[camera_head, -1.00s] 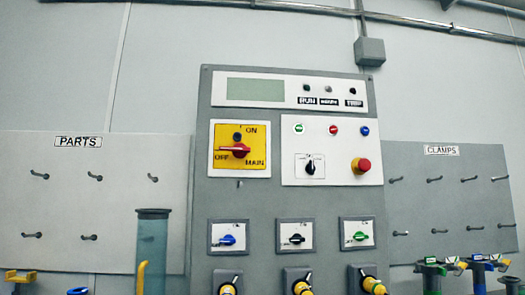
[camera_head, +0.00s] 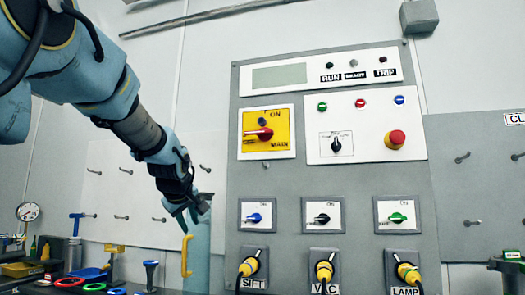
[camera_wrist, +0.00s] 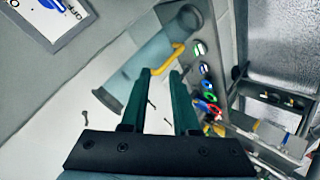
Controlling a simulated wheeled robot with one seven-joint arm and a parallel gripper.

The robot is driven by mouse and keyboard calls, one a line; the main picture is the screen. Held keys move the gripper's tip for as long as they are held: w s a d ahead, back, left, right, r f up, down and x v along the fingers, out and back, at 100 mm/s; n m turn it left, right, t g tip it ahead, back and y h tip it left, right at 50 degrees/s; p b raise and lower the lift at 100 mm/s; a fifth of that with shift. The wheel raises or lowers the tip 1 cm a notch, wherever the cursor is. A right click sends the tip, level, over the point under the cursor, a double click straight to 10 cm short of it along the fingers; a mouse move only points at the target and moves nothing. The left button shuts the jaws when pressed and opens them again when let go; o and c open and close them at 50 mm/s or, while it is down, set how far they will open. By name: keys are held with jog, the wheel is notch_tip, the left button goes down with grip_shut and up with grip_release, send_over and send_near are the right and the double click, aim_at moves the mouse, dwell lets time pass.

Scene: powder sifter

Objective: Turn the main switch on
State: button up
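The main switch (camera_head: 262,133) is a red handle on a yellow plate at the upper left of the grey control panel (camera_head: 300,184). Its handle lies roughly level, pointing left toward the OFF side; the ON mark is above it. My gripper (camera_head: 187,218) is below and left of the switch, apart from it, pointing downward in front of a clear tube (camera_head: 199,256). In the wrist view, my gripper's two dark green fingers (camera_wrist: 160,76) stand apart with nothing held between them. The main switch is not seen in the wrist view.
Three small switches, including a blue one (camera_head: 255,217), sit below the main switch, with yellow plugs (camera_head: 249,266) under them. The clear tube has a yellow handle (camera_head: 186,255). Several tools and coloured rings (camera_head: 94,287) crowd the bench at left.

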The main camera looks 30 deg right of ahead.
jog(key=s+d+r+n+t+h+b, duration=0.1)
jog(key=d+r+h+b, duration=0.1)
jog(key=d+r, duration=0.4)
jog(key=s+d+r+n+t+h+b, duration=0.15)
jog(key=d+r, duration=0.25)
jog(key=r, duration=0.4)
jog(key=n+h+b, duration=0.2)
jog(key=n+h, duration=0.1)
jog(key=h, duration=0.1)
send_near(263, 132)
jog(key=shift+m+t, duration=0.25)
jog(key=shift+t, duration=0.2)
jog(key=p+x, duration=0.4)
jog(key=p, duration=0.5)
jog(key=shift+d+f, duration=0.15)
jog(key=shift+d, duration=0.05)
jog(key=shift+x, duration=2.55)
grip_shut()
